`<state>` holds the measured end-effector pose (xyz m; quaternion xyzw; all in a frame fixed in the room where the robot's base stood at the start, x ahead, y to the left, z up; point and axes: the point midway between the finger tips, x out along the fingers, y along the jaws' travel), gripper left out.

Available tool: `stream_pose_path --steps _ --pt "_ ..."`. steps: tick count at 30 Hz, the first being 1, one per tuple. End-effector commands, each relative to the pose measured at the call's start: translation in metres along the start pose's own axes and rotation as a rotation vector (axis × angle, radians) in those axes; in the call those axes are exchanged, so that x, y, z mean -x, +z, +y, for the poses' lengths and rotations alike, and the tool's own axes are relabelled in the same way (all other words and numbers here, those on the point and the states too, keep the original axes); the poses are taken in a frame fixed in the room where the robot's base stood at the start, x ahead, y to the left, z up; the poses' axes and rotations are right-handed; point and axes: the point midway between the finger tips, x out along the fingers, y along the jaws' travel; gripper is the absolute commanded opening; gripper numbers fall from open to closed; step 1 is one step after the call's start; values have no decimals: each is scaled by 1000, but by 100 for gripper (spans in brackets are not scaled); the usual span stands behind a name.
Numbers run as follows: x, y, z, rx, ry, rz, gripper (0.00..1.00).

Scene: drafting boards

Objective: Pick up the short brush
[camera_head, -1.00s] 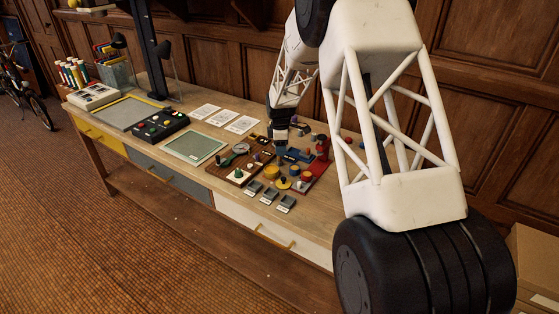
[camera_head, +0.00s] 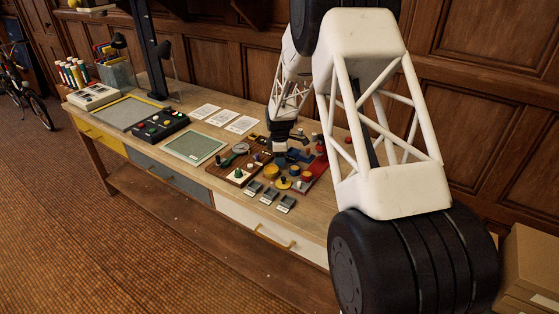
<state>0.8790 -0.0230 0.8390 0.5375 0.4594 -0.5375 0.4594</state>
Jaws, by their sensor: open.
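My gripper (camera_head: 280,159) points down low over the cluttered right part of the workbench. It is between a dark wooden tray (camera_head: 222,175) on its left and a blue item (camera_head: 298,155) on its right. Its jaws are open, but the fingers are small and dark here, and I cannot tell whether they touch anything. I cannot pick out the short brush with certainty among the small items around the gripper. It may be hidden by the gripper or too small to tell.
Yellow round pieces (camera_head: 271,171) and several small grey blocks (camera_head: 269,195) lie in front of the gripper. A red tray (camera_head: 318,166) is on the right. A green mat (camera_head: 195,147), white papers (camera_head: 222,116) and a black button box (camera_head: 160,125) lie to the left.

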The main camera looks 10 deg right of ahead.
Motion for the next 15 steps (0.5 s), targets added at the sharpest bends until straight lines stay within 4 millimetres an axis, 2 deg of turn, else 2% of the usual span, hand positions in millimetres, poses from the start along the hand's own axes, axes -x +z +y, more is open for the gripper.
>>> stream_pose_path --steps 11,15 --pt "0 0 0 0 0 0 53" --pt "0 0 0 0 0 0 32"
